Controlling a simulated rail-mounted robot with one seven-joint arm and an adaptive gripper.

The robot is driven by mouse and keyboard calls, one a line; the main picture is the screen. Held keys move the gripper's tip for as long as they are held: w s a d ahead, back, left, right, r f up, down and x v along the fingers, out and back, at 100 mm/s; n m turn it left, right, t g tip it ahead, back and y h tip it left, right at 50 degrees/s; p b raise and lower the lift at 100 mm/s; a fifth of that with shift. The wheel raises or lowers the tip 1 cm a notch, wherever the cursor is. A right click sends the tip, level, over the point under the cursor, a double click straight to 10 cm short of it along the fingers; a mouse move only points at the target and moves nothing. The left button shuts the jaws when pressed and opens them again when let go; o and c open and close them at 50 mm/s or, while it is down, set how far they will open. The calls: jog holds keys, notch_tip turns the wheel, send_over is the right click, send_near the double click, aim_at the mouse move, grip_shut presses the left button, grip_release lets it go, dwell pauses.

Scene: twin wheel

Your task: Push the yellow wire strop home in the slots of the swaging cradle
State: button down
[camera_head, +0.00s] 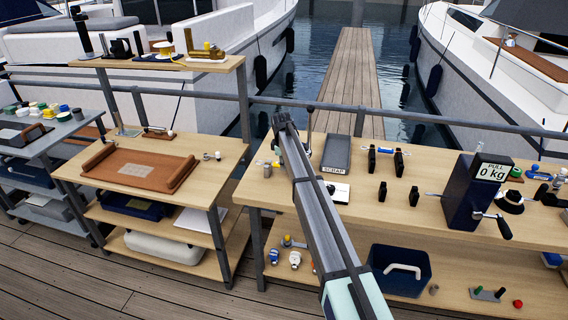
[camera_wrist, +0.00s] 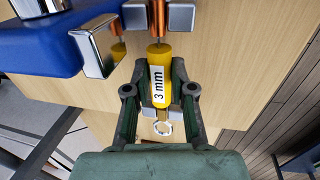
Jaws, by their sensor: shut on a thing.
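The yellow wire strop (camera_wrist: 160,80), marked "3 mm", lies lengthwise in the wrist view. My gripper (camera_wrist: 160,72) is shut on its yellow sleeve, one dark green finger on each side. Beyond the sleeve, a copper-coloured part (camera_wrist: 158,18) lies between two grey blocks of the swaging cradle (camera_wrist: 181,17). At the near end, a metal eye (camera_wrist: 163,128) shows below two smaller grey blocks (camera_wrist: 175,115). How deep the strop sits in the slots cannot be told. In the head view, my arm hides the cradle and strop.
A blue body (camera_wrist: 60,45) and a shiny plate (camera_wrist: 97,46) stand close left of the strop. In the head view, a grey scrap tray (camera_head: 337,152), black upright pieces (camera_head: 399,162) and a pull gauge (camera_head: 475,190) stand to the right. The wood bench's front edge is close.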

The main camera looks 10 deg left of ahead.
jog(key=shift+f, duration=0.35)
jog(key=c, duration=0.9)
grip_release()
notch_tip(320, 180, up, 12)
jog(key=s, duration=0.2)
jog(key=shift+s+a, duration=0.15)
jog(key=shift+s, duration=0.05)
jog(key=shift+f, duration=0.1)
